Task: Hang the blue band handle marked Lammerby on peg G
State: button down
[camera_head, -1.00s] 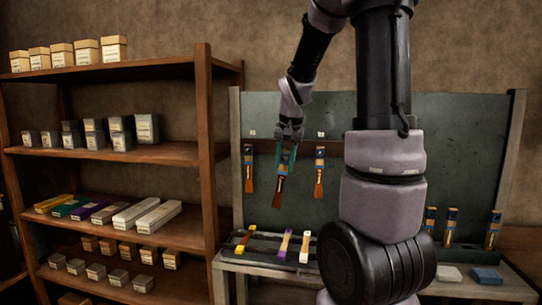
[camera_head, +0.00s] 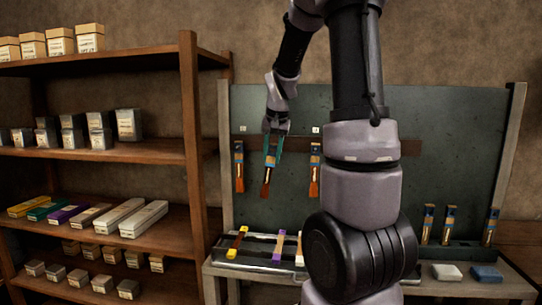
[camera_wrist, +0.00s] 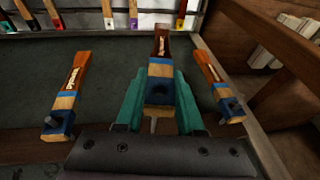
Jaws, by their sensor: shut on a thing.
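My gripper (camera_head: 273,150) has teal fingers shut on a brown wooden handle with a blue band (camera_head: 268,172). The wrist view also shows this handle (camera_wrist: 160,70) between the fingers, its dark blue end with a hole toward the gripper. The held handle is slightly tilted, in front of the green pegboard (camera_head: 440,140), between two similar hanging blue-banded handles, one left (camera_head: 239,168) and one right (camera_head: 315,170). The handle lettering is too small to read. White peg labels are small and illegible.
Several blue-banded handles (camera_head: 448,225) stand in a rack at right, beside a white block (camera_head: 447,271) and blue block (camera_head: 487,273). Yellow (camera_head: 237,242), purple (camera_head: 278,246) and other handles lie in a tray below. A wooden shelf (camera_head: 190,150) stands left.

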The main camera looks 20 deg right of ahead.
jog(key=w+d, duration=0.4)
jog(key=w, duration=0.1)
jog(key=shift+w+f, duration=0.25)
jog(key=shift+f, duration=0.1)
dwell(0.5)
dwell(0.6)
jog(key=shift+c, duration=2.2)
grip_release()
jog(key=shift+a, duration=0.1)
